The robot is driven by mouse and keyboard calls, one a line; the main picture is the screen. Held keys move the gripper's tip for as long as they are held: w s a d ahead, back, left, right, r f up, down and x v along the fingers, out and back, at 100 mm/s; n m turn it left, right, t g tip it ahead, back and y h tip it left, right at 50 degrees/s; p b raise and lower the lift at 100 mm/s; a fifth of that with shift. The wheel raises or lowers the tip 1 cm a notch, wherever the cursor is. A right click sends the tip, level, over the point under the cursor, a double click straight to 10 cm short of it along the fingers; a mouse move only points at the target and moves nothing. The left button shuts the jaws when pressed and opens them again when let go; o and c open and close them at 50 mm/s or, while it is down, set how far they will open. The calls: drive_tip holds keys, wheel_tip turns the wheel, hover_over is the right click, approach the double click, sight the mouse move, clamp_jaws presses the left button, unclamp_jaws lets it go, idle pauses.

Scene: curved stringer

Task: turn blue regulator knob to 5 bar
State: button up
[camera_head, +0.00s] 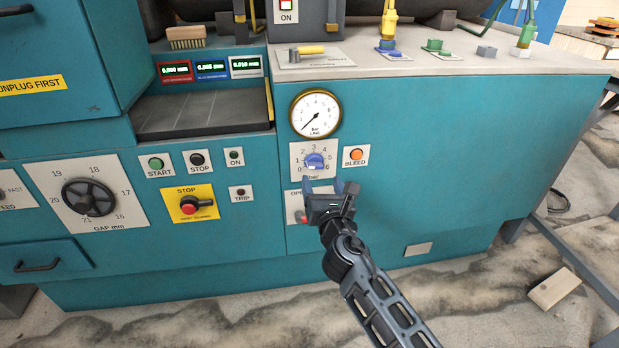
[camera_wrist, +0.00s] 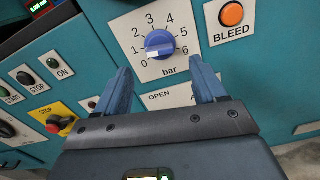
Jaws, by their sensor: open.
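The blue regulator knob (camera_head: 314,160) sits on a white dial plate marked 0 to 6 bar on the teal cabinet front. In the wrist view the blue knob (camera_wrist: 160,42) has a white mark at its lower left, toward the 0. My gripper (camera_head: 329,189) is just below the dial plate in the head view. In the wrist view my gripper (camera_wrist: 162,75) is open and empty, its two blue fingers apart, with the knob beyond and between them. The fingers do not appear to touch the knob.
A round pressure gauge (camera_head: 315,114) above the knob has its needle at the lower left, near zero. An orange BLEED button (camera_head: 356,155) is close on the right. A partly hidden plate reading OPEN (camera_wrist: 162,97) lies below the knob.

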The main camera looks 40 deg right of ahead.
sight(316, 167)
drive_tip(key=x, duration=0.7)
drive_tip(key=shift+w+d+b, duration=0.1)
drive_tip(key=shift+b, duration=0.2)
drive_tip(key=shift+c, duration=0.3)
drive_tip(key=c, duration=0.9)
